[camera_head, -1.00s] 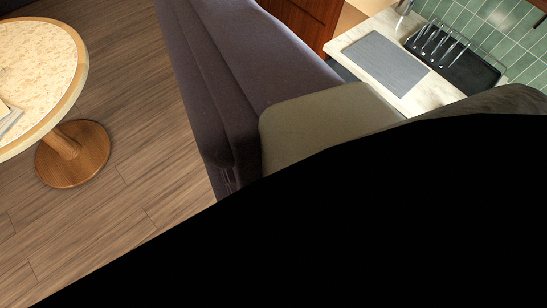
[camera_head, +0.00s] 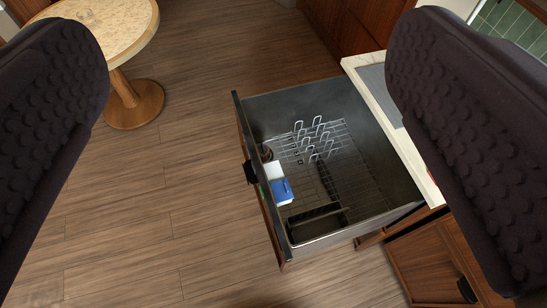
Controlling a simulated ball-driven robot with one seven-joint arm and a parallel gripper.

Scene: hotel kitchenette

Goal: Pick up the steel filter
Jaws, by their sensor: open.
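My gripper (camera_head: 245,65) is open and empty, with one dark, bumpy finger at the left edge and the other at the right. Between the fingers, farther off, a deep grey drawer (camera_head: 290,100) is pulled open. In it is a wire rack (camera_head: 318,142) with upright loops. A blue and white box (camera_head: 282,191) and a small dark round thing (camera_head: 265,153) sit along its left side. A black slotted holder (camera_head: 318,218) lies near its front. I cannot make out the steel filter for certain among these things.
A pale counter (camera_head: 400,135) runs along the drawer's right, partly hidden by my right finger. A wooden cabinet door (camera_head: 430,265) stands at the lower right. A round table (camera_head: 120,15) is at the upper left. Wooden floor (camera_head: 130,210) lies clear left of the drawer.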

